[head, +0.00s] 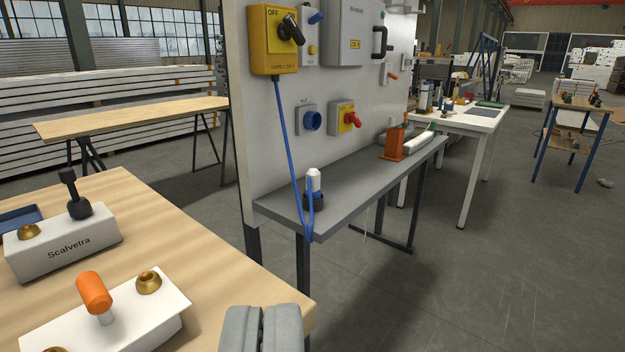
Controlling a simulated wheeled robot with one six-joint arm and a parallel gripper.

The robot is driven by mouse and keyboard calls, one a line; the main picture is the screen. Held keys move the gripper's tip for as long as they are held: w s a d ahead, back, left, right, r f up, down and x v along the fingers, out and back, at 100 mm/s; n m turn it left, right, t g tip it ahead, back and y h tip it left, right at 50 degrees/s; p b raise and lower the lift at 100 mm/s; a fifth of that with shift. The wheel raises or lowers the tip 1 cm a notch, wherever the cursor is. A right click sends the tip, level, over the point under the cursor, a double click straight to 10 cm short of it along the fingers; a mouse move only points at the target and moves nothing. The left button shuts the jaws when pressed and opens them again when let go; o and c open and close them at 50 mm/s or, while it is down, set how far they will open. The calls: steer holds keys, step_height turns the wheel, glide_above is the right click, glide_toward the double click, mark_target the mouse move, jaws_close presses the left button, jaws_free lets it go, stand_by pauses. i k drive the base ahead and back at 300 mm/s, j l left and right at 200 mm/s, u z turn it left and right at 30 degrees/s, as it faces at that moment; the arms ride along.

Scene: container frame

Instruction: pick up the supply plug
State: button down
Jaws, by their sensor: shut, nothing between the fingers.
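The supply plug (314,181) stands upright on the grey shelf of the panel frame, near the shelf's left end. It has a white body with blue at its lower part and sits in or on a dark round base (313,202). A blue cable (287,135) runs from the yellow supply switch box (272,40) down to the plug and loops below the shelf edge. My gripper (262,312) shows at the bottom of the picture, shut and empty. It is in front of the shelf, lower in the picture than the plug and well apart from it.
A wooden table (215,285) fills the lower left, with a white Scalvetra block (62,245) and a white block with an orange knob (120,325). The grey shelf (350,180) carries an orange stand (394,142) farther along. The floor right of the shelf is open.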

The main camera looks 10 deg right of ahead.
mark_target(314, 174)
steer(key=i+l+u, duration=0.2)
steer(key=i+l, duration=0.35)
steer(key=i+l+u, duration=0.15)
steer(key=i+l, duration=0.35)
steer(key=l, duration=0.2)
